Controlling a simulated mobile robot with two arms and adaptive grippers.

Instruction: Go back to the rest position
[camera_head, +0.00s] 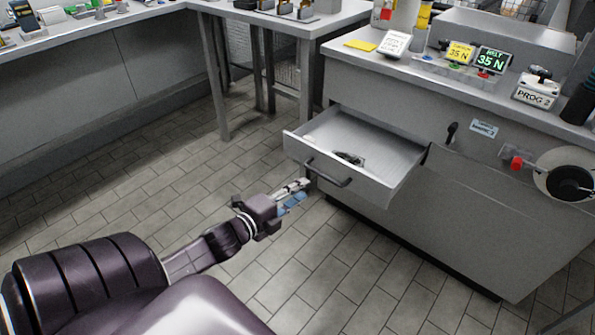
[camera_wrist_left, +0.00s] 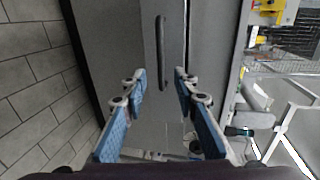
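My left gripper (camera_head: 295,193) reaches out from the lower left in the head view, just in front of the open drawer (camera_head: 377,135). In the left wrist view my left gripper (camera_wrist_left: 157,95) has its two blue-padded fingers apart with nothing between them. The drawer's dark handle (camera_wrist_left: 162,52) shows just beyond the fingertips, apart from them. In the head view the handle (camera_head: 328,173) is on the drawer front. A small dark object (camera_head: 349,159) lies inside the drawer; I cannot tell what it is. My right gripper is not in view.
The drawer sticks out from a grey cabinet (camera_head: 480,190) on the right. Its top holds a yellow pad (camera_head: 360,45), a green display (camera_head: 493,60) and a PROG box (camera_head: 536,91). A red-knobbed wheel (camera_head: 568,181) is on its front. The tiled floor (camera_head: 150,180) is free.

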